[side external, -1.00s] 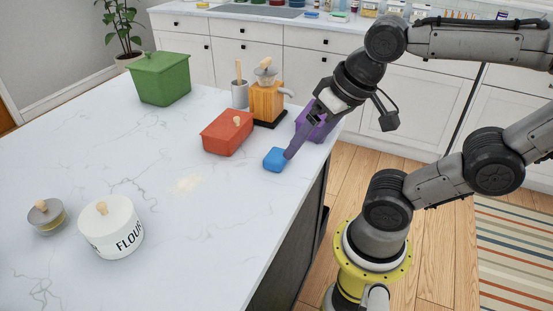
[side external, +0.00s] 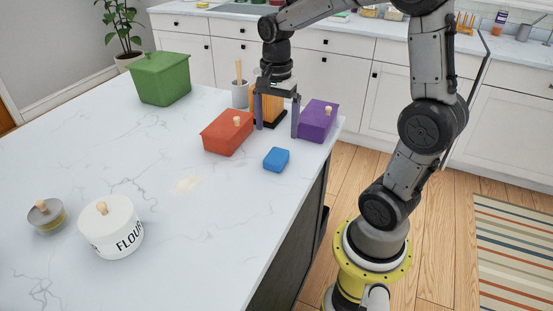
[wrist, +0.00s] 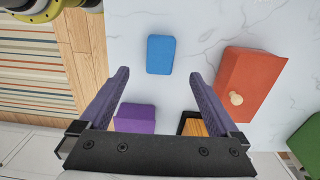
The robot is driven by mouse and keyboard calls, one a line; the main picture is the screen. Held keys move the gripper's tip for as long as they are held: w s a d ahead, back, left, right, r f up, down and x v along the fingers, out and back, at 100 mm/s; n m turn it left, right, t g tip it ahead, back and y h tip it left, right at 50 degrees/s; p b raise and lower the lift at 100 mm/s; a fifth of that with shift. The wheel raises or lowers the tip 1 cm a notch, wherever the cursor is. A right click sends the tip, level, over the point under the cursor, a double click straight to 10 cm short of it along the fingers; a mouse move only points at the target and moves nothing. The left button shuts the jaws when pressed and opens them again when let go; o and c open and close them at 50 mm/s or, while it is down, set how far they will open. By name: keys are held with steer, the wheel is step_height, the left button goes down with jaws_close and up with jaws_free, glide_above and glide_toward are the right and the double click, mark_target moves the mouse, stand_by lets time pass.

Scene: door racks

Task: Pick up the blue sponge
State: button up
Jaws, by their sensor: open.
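The blue sponge (side external: 276,159) lies flat on the white marble counter, near its right edge, in front of the red and purple boxes. It also shows in the wrist view (wrist: 160,54), beyond and between the fingers. My gripper (side external: 276,130) is open and empty, pointing down behind the sponge, between the red box and the purple box. In the wrist view its two purple fingers (wrist: 157,75) are spread wide, with nothing between their tips but counter. The sponge is fully visible and apart from the fingers.
A red lidded box (side external: 228,133) stands left of my gripper and a purple lidded box (side external: 318,121) right of it. A green box (side external: 160,80) and a flour canister (side external: 112,228) stand farther off.

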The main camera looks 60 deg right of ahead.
mark_target(276, 155)
step_height(276, 155, down, 9)
steer(key=shift+f, duration=0.15)
steer(key=c, duration=1.4)
steer(key=shift+c, duration=0.2)
steer(key=shift+w+r, duration=0.1)
steer(key=shift+r, duration=0.6)
steer(key=s+a+r, duration=0.5)
steer(key=s+r, duration=0.6)
steer(key=s, duration=0.2)
steer(key=shift+r, duration=0.35)
steer(key=shift+s+a, duration=0.1)
